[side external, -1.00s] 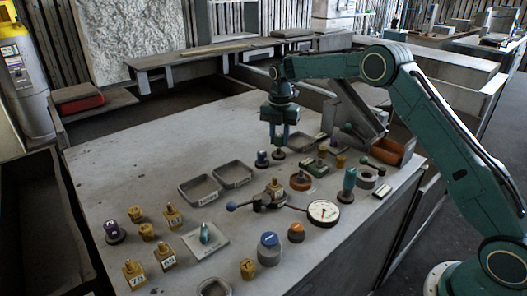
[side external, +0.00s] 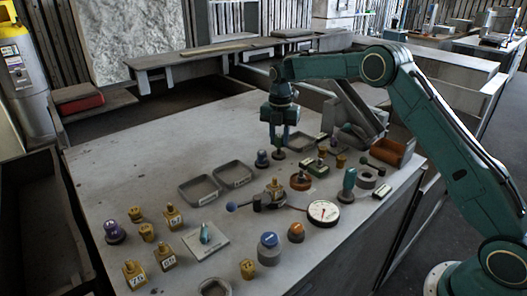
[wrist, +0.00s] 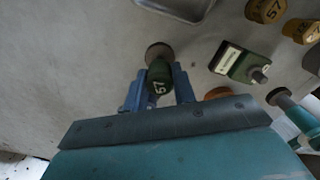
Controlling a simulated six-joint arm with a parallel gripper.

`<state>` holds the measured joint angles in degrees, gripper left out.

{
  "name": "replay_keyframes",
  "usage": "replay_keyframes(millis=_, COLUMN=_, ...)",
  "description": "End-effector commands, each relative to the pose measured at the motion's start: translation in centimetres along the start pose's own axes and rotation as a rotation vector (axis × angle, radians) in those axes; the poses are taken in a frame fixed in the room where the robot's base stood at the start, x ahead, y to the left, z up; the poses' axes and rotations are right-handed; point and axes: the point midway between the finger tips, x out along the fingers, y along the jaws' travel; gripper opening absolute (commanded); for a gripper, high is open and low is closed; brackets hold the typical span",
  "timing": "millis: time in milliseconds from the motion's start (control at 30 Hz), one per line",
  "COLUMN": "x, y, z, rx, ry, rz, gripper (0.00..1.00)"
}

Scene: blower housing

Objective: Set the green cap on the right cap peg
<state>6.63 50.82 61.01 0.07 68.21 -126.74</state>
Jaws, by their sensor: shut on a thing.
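My gripper (side external: 279,143) is low over the back middle of the table, and in the wrist view (wrist: 160,98) its two blue fingers are shut on the green cap (wrist: 158,75). The cap is dark green with a pale number on it. A grey round base (wrist: 159,51) shows just beyond the cap, in line with it; it also shows under the fingertips in the side view (side external: 279,155). It looks like the foot of a peg. The cap hides the peg's shaft, so I cannot tell whether the cap is seated on it.

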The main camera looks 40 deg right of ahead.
Motion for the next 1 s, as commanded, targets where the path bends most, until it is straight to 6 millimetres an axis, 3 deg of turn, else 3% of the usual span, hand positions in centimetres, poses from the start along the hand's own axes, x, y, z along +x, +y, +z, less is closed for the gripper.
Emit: replay_keyframes(millis=1000, x=1.1, y=0.0, z=0.0, rx=0.000, ry=0.000, rz=0.000, gripper=0.00)
